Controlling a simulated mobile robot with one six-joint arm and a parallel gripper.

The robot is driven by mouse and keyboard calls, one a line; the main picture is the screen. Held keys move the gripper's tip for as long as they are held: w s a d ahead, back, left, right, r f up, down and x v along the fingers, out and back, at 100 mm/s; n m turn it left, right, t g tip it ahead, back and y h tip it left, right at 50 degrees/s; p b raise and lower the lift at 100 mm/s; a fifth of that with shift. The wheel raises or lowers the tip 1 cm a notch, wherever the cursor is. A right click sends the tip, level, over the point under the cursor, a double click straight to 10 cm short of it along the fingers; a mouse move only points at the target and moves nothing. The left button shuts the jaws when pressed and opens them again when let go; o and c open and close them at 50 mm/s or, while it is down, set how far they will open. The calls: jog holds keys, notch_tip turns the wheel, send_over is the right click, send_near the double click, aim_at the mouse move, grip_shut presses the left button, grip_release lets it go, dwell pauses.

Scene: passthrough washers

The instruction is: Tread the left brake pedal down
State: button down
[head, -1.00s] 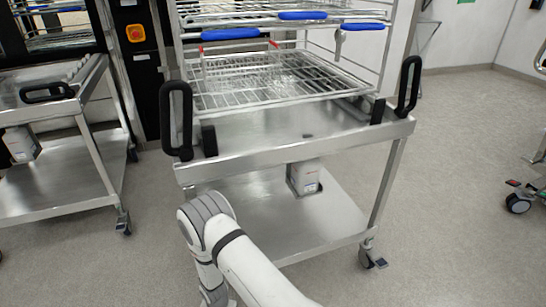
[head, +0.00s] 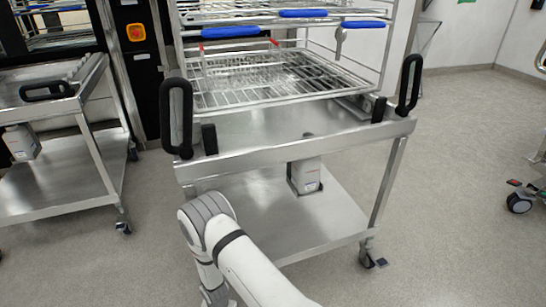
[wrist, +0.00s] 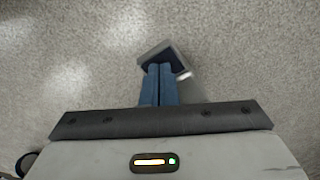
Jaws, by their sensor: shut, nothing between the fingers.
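The steel trolley (head: 290,141) stands in front of me, with a black brake pedal (head: 382,263) at its front right caster. Its front left caster and pedal are hidden behind my arm in the head view. In the wrist view, a small dark pedal plate (wrist: 164,54) with a pale edge shows just above the floor. My gripper (wrist: 160,68) has two blue fingers shut together with nothing between them. The fingertips overlap the plate in the picture; whether they touch it I cannot tell.
A wire rack (head: 275,80) with blue handles rests on the trolley. A white container (head: 305,175) is above the lower shelf. Another steel trolley (head: 65,180) stands at the left. The grey floor (head: 460,220) is open on the right.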

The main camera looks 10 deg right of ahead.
jog(key=shift+f+b, duration=0.8)
jog(key=shift+f, duration=0.3)
notch_tip(320, 180, up, 8)
jog(key=p, duration=0.5)
